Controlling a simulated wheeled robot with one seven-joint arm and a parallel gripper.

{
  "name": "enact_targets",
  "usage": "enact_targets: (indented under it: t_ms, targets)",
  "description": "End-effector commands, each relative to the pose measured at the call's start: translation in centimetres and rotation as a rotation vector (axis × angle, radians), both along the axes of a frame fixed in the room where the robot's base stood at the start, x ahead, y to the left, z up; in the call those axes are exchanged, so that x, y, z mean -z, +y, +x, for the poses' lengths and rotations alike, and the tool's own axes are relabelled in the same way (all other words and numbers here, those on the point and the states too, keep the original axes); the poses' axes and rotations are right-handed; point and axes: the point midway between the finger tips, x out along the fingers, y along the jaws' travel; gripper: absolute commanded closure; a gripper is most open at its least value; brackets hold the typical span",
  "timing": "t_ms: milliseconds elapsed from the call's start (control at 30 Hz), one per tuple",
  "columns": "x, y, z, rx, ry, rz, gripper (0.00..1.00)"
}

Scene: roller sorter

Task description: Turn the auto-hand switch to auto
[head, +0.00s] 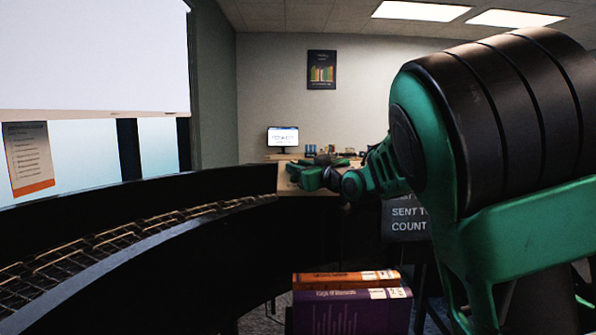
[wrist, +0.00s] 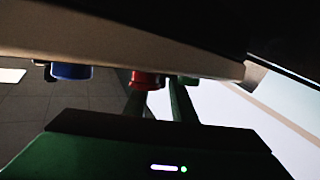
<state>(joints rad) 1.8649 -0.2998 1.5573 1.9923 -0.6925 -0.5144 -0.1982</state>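In the wrist view a panel (wrist: 120,45), seen edge-on, crosses above my gripper (wrist: 158,100). A blue control (wrist: 71,72), a red control (wrist: 146,80), a green control (wrist: 186,80) and a small dark part (wrist: 50,73) stick out from it. I cannot tell which of these, if any, is the auto-hand switch; no label on it is readable. My two fingers point toward the panel near the red and green controls, with a gap between them. Their tips are hard to make out, and contact cannot be told. In the head view my gripper (head: 318,174) is small, by a light wooden surface (head: 290,184).
A curved conveyor with dark walls and wire-like rollers (head: 75,257) runs along the left. Stacked books, orange (head: 335,280) and purple (head: 350,312), stand in front. A lit monitor (head: 283,137) is at the back. A dark sign (head: 405,218) is partly behind my arm.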

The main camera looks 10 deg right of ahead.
Motion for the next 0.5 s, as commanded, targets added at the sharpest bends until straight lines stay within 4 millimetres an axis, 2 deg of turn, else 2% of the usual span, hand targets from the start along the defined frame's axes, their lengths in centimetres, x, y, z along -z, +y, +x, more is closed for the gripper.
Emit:
enact_targets:
  t_ms: [167, 500]
  targets:
    - [0.2, -0.6, -0.3, 0.009, 0.005, -0.001, 0.72]
    - [0.2, -1.0, -2.7, 0.000, 0.003, 0.002, 0.72]
